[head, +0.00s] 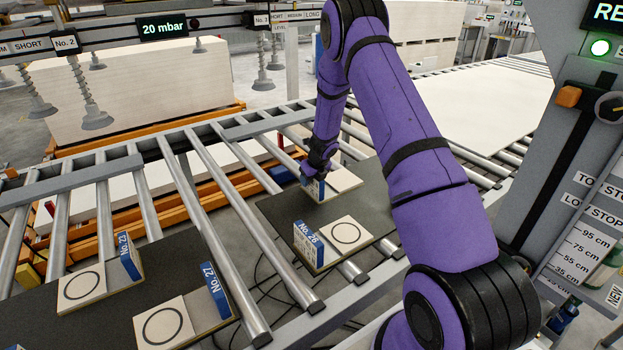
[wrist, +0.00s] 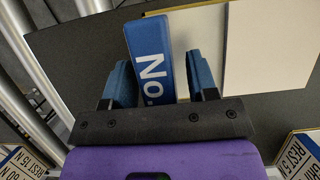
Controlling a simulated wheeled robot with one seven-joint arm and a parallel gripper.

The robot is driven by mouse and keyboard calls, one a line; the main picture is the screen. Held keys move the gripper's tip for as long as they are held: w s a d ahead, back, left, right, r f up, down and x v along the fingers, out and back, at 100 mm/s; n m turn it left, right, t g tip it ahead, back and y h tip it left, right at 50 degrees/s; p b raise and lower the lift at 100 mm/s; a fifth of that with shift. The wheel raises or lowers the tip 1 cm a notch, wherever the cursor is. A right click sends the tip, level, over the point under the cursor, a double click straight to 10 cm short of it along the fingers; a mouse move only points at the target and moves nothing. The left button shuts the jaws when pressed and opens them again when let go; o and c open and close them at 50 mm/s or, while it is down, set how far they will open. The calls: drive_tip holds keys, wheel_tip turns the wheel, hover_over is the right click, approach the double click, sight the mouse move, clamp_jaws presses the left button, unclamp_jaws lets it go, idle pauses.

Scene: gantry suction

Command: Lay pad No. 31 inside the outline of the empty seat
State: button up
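A pad with a blue upright tag (head: 317,190) stands on the far part of the dark board (head: 278,210) in the head view. In the wrist view the tag (wrist: 150,65) reads "No."; its number is hidden, so I cannot confirm it is 31. My gripper (head: 314,176) is low at this tag. In the wrist view its blue fingers (wrist: 160,84) stand on either side of the tag, with a gap at the right finger. A plain pale square (wrist: 270,50) adjoins the pad's pale base. I cannot make out an empty seat outline.
Tag No. 26 (head: 309,244) stands nearer on the same board beside a ringed square. Steel rollers (head: 225,235) separate the boards. Suction cups (head: 97,119) hang at the upper left.

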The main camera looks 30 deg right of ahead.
drive_tip(key=shift+r, duration=0.1)
drive_tip(key=v, duration=1.2)
drive_tip(key=shift+r, duration=0.1)
